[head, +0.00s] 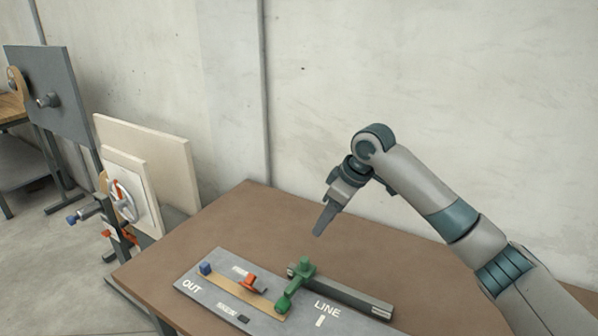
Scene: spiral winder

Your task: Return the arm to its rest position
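My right arm comes in from the right side of the head view. Its gripper (322,222) hangs in the air above the brown table, pointing down and to the left. The fingers are seen edge-on and overlap, so I cannot tell whether they are apart; nothing shows between them. The gripper is clear of the green handle (304,268) on the grey panel below it. My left arm and gripper are not in view.
The brown table (230,215) carries a grey panel (217,290) marked OUT and LINE, with a blue block (205,267), a red piece (249,282) and a dark bar (355,294). Pale boards with a handwheel (123,201) stand left. A wall is behind.

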